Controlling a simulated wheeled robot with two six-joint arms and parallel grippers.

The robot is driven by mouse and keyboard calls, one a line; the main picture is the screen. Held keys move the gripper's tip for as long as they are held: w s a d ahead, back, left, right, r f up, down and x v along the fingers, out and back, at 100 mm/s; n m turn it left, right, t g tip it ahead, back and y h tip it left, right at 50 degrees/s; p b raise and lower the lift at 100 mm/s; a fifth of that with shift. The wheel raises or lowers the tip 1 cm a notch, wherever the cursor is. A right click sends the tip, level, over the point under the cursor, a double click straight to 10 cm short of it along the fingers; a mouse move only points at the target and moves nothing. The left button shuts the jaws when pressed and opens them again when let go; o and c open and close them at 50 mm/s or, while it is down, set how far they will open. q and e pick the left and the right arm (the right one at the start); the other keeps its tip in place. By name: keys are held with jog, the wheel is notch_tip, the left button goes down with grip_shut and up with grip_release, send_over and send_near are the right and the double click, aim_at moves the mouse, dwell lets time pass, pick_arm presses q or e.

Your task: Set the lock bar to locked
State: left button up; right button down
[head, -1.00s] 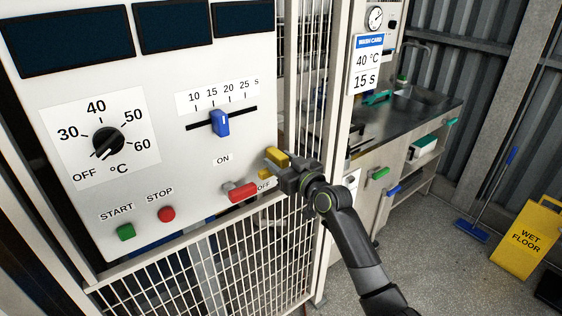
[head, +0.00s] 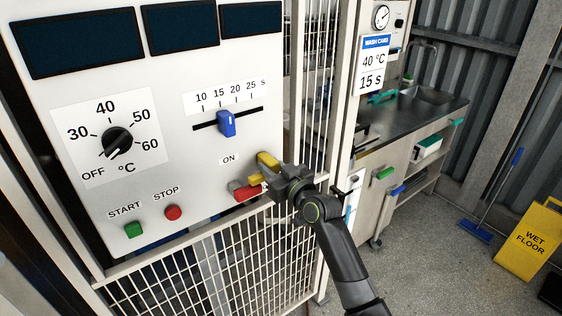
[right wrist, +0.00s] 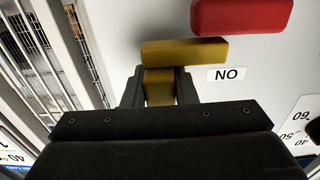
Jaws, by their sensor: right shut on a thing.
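A yellow bar (head: 268,161), which I take to be the lock bar, is at the lower right edge of the white control panel (head: 190,70). My right gripper (head: 281,180) is shut on it; in the right wrist view the bar (right wrist: 185,52) is crosswise past the fingertips (right wrist: 160,88), with its narrower yellow part between the two fingers. The gripper hides part of the bar's mount and the panel edge. No locked or unlocked marking can be read. My left gripper is not in view.
The panel also has a blue slider (head: 226,124), a black dial (head: 117,141), a green button (head: 133,229) and a red button (head: 173,212). Wire mesh (head: 220,270) is below.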

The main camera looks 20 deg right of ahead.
jog(key=shift+f, duration=0.15)
jog(key=c, duration=1.6)
grip_release()
jog(key=o, duration=0.4)
jog(key=shift+s+a, duration=0.1)
jog(key=shift+a, duration=0.15)
jog(key=shift+o, duration=0.2)
jog(key=shift+d, duration=0.15)
jog(key=shift+s+d, duration=0.1)
jog(key=shift+s, duration=0.2)
jog(key=b+v, duration=0.3)
jog(key=v, duration=1.3)
jog(key=shift+s+b, duration=0.4)
